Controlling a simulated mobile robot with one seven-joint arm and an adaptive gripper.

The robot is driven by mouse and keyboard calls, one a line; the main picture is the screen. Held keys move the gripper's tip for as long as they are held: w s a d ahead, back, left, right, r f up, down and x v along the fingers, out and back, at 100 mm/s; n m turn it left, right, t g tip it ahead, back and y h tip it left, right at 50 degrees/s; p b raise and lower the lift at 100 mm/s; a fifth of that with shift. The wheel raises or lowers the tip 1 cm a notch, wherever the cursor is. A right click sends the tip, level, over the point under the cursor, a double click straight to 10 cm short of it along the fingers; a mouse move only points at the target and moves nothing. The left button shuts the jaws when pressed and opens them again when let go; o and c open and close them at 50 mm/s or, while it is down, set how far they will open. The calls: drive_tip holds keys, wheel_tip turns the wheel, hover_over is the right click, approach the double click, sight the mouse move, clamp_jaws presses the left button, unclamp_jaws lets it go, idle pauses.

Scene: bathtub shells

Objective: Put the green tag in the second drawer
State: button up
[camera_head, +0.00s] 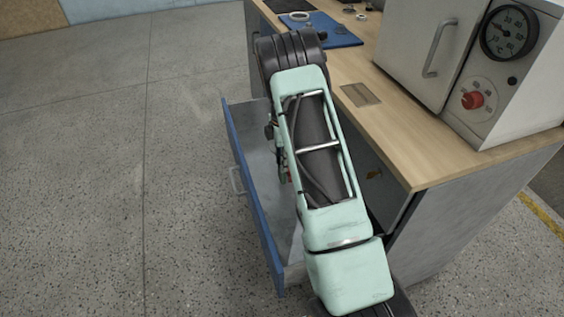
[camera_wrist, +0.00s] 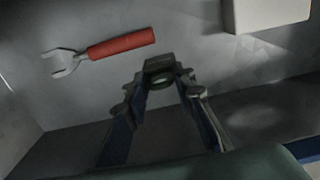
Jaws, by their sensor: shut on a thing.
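My gripper (camera_wrist: 160,82) points down into an open drawer, with its fingertips closed on a small dark piece with a round opening. This looks like the green tag (camera_wrist: 158,66), though its colour does not show clearly in the shade. The open drawer (camera_head: 238,160) has a blue front and a grey inside, and it is pulled out from the bench. Its grey floor (camera_wrist: 95,95) fills much of the wrist view. I cannot tell which drawer in the stack it is. In the head view my arm hides most of the gripper and the tag.
An open-ended wrench with a red handle (camera_wrist: 120,44) lies in the drawer, beside a pale box (camera_wrist: 268,12). The wooden bench top (camera_head: 410,142) carries a white oven-like unit (camera_head: 425,40) with a dial and a blue mat (camera_head: 335,36). The floor at left is clear.

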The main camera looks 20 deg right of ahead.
drive_tip(key=shift+f+b, duration=0.45)
drive_tip(key=shift+f, duration=0.05)
drive_tip(key=shift+f, duration=0.1)
drive_tip(key=o, duration=1)
wheel_tip(320, 180, up, 13)
drive_tip(key=p, duration=0.2)
drive_tip(key=shift+p, duration=0.35)
drive_tip(key=shift+r, duration=0.2)
